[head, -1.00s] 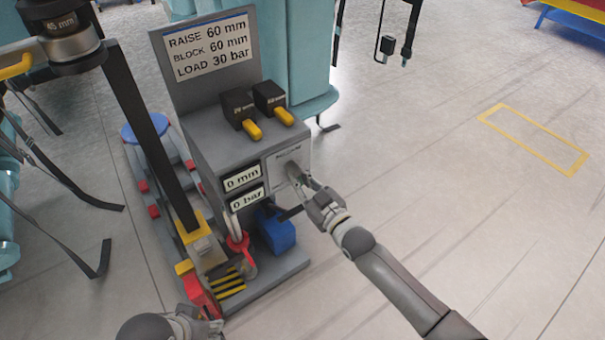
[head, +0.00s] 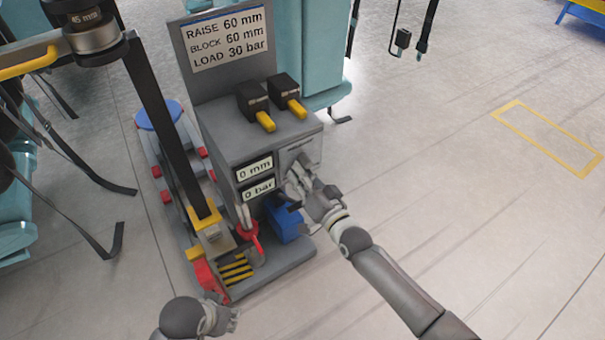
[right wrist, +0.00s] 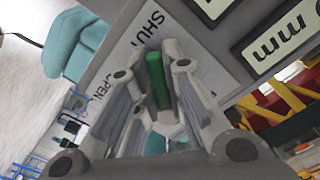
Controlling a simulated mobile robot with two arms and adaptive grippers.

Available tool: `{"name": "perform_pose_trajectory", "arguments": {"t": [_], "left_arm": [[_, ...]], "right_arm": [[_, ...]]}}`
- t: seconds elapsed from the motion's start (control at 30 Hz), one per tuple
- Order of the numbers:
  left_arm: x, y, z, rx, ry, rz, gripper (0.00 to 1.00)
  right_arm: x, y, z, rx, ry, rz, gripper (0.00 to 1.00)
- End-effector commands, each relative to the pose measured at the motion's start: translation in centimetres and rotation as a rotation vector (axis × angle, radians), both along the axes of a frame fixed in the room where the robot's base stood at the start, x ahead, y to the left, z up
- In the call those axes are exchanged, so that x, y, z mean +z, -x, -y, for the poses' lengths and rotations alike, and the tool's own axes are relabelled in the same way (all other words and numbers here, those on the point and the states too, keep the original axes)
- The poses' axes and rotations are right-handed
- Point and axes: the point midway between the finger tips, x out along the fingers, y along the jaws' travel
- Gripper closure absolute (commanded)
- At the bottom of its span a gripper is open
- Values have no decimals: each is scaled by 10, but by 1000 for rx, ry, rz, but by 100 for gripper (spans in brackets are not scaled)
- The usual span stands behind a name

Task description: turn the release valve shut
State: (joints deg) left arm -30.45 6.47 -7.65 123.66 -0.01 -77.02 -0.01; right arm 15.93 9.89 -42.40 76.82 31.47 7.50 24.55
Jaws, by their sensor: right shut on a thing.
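The release valve's green handle (right wrist: 158,80) shows in the right wrist view between my right gripper's fingers (right wrist: 160,95). They are shut on it. A plate (right wrist: 135,55) behind it is lettered SHUT, and OPEN shows partly behind a finger. In the head view my right gripper (head: 296,181) is at the panel on the console's front right, and its fingers hide the handle. My left gripper (head: 226,318) is low in the head view, in front of the console's base and apart from it; its finger opening is too small to tell.
The grey console (head: 240,135) has two yellow-tipped levers on top and displays reading 0 mm and 0 bar. A sign (head: 225,38) reads RAISE 60 mm, BLOCK 60 mm, LOAD 30 bar. A blue box (head: 287,222) sits below the valve. The floor to the right is clear.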

Motion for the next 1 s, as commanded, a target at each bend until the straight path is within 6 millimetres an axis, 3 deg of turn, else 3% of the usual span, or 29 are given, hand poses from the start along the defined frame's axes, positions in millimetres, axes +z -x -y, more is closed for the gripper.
{"name": "perform_pose_trajectory", "arguments": {"t": [0.33,0.83,0.87,1.0], "left_arm": [[-5,0,0,0,-1,-4,60],[-5,-1,0,0,1,-2,60],[-5,-1,1,0,1,-2,60],[-5,-1,1,0,1,-2,60]], "right_arm": [[4,1,-2,-1,-102,-72,100],[5,1,-2,-2,-118,-83,100],[5,1,-2,-2,-118,-83,88],[5,1,-2,-2,-116,-82,70]]}}
